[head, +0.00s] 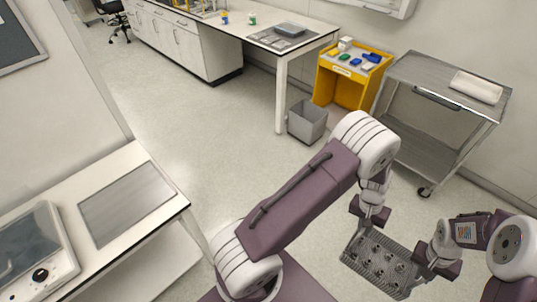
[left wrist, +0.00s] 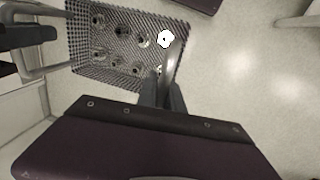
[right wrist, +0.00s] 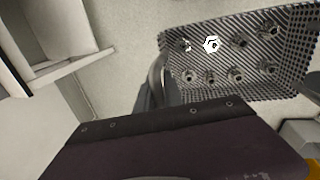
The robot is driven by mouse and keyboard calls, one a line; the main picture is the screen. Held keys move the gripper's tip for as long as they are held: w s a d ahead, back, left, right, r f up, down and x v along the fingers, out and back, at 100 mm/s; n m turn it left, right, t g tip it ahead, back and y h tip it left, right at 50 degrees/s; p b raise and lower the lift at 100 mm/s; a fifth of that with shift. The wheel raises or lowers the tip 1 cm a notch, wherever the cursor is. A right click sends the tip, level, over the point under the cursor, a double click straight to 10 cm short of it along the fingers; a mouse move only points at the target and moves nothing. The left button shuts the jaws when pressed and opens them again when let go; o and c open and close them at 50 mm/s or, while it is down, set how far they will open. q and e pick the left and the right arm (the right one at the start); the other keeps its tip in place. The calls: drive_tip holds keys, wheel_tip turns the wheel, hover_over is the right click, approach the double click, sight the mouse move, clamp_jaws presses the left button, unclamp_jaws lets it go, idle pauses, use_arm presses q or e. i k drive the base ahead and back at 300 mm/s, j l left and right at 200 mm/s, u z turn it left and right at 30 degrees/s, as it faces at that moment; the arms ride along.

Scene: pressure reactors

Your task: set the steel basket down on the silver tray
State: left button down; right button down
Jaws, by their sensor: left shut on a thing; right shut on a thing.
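The steel basket (head: 352,262), a dark mesh box holding several round metal fittings, hangs above the floor between my grippers. It also shows in the left wrist view (left wrist: 85,50) and the right wrist view (right wrist: 225,85). My left gripper (head: 363,232) is shut on the curved handle at one end of it. My right gripper (head: 415,280) is shut on the handle at the opposite end. The silver tray (head: 126,203) is a flat, bare sheet on the white bench at the left, well apart from the basket.
A grey device (head: 28,258) stands beside the tray on the left bench (head: 180,203). A grey bin (head: 307,121), a yellow cart (head: 335,85) and a metal trolley (head: 428,85) stand behind. Open floor (head: 200,130) lies between the benches.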

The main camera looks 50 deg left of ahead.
sight(126, 199)
drive_tip(key=k+j+u, duration=0.1)
drive_tip(key=u, duration=0.35)
drive_tip(key=k+j+u, duration=0.1)
drive_tip(key=u, duration=0.4)
drive_tip(key=j+u, duration=0.15)
drive_tip(key=u, duration=0.3)
drive_tip(key=k+j+u, duration=0.1)
drive_tip(key=u, duration=0.4)
drive_tip(key=j+u, duration=0.3)
drive_tip(key=u, duration=0.15)
drive_tip(key=j+u, duration=0.15)
drive_tip(key=u, duration=0.35)
drive_tip(key=i, duration=1)
